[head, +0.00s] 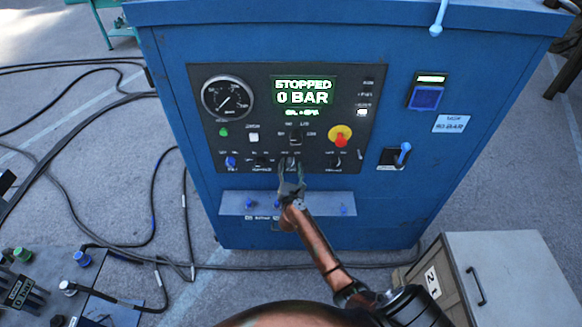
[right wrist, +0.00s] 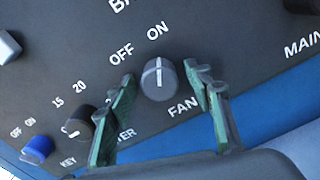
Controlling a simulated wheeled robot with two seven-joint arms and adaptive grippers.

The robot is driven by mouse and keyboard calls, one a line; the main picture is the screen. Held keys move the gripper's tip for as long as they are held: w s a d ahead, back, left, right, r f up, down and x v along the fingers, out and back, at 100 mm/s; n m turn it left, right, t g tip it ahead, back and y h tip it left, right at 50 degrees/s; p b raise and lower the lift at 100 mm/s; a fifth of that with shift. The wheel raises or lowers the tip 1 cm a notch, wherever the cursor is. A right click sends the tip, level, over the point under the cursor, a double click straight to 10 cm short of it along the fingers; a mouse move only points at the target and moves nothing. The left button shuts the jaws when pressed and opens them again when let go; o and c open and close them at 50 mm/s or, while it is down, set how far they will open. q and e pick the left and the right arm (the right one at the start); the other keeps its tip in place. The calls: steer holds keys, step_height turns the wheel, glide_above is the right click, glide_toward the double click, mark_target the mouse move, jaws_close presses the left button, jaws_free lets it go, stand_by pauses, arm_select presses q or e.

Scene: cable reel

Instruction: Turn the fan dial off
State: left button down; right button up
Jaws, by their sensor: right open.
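The fan dial (right wrist: 159,78) is a round dark grey knob with a white pointer line, above the word FAN in the right wrist view. Its pointer points up toward the ON label; the OFF label is to the upper left. My right gripper (right wrist: 162,74) is open, with one finger on each side of the dial and visible gaps between. In the head view the right gripper (head: 291,181) reaches up to the lower row of the dark control panel (head: 262,145) and partly covers the dial there. My left gripper is not in view.
A black knob (right wrist: 77,124) and a blue key knob (right wrist: 38,150) sit left of the fan dial. A red-and-yellow emergency button (head: 340,135) is at the panel's right. The display (head: 303,92) reads STOPPED, 0 BAR. A low cabinet (head: 510,280) stands at lower right.

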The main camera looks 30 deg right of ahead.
steer(key=shift+c, duration=0.3)
steer(key=c, duration=1.1)
steer(key=shift+r+n+p, duration=0.15)
steer(key=shift+n+p, duration=0.95)
steer(key=shift+n, duration=0.2)
steer(key=n+p, duration=0.1)
steer(key=n, duration=0.1)
steer(key=shift+a+n+p, duration=0.1)
steer(key=shift+n+p, duration=0.2)
steer(key=shift+p, duration=0.1)
steer(key=n+p, duration=0.2)
steer(key=n, duration=0.2)
steer(key=shift+n+p, duration=0.6)
steer(key=shift+n, duration=0.7)
steer(key=shift+f, duration=0.2)
